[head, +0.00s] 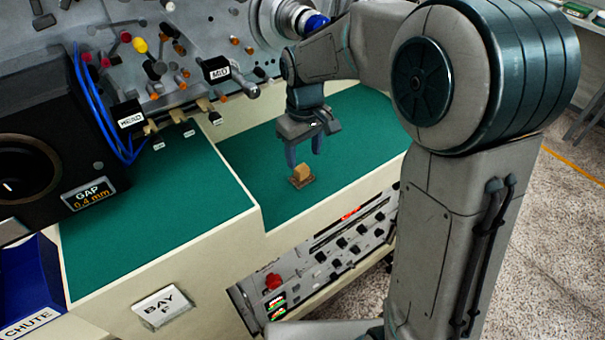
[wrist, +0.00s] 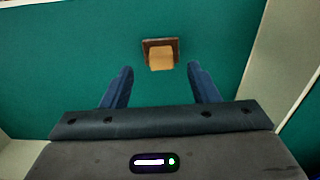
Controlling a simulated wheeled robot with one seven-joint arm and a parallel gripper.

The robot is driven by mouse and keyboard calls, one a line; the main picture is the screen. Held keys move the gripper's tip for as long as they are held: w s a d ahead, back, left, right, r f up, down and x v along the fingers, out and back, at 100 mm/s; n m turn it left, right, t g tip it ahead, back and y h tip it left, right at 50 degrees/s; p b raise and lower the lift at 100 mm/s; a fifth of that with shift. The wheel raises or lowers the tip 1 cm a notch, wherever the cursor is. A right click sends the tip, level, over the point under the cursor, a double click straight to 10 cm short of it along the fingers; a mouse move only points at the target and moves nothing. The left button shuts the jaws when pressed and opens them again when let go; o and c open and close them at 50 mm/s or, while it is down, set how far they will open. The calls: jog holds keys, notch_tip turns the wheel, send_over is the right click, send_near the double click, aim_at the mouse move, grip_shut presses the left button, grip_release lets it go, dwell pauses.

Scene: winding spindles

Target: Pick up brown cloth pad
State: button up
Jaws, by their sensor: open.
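The brown cloth pad (head: 301,173) is a small tan block on a thin dark brown square base, lying on the green surface of the right-hand bench section. In the wrist view the tan pad (wrist: 160,59) lies ahead of the fingertips and roughly centred between them. A dark brown edge shows around its top and sides. My gripper (head: 304,158) points down above the pad with its fingers apart and nothing between them. The two blue fingers also show in the wrist view (wrist: 160,70), one on each side, not touching the pad.
The green bench top (head: 345,135) around the pad is clear. A cream raised ledge (head: 236,180) divides it from the left green section. A grey panel with pegs and knobs (head: 150,60) stands behind. A black box marked GAP (head: 50,130) stands at left, above a blue chute (head: 28,275).

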aim_at(302, 167)
jog(key=shift+w+a+f+p, duration=0.15)
jog(key=shift+f+p, duration=0.1)
jog(key=shift+f, duration=1.3)
jog(key=shift+w+a+f+p, duration=0.1)
jog(key=shift+f+p, duration=0.1)
jog(key=shift+f, duration=1.3)
jog(key=c, duration=0.6)
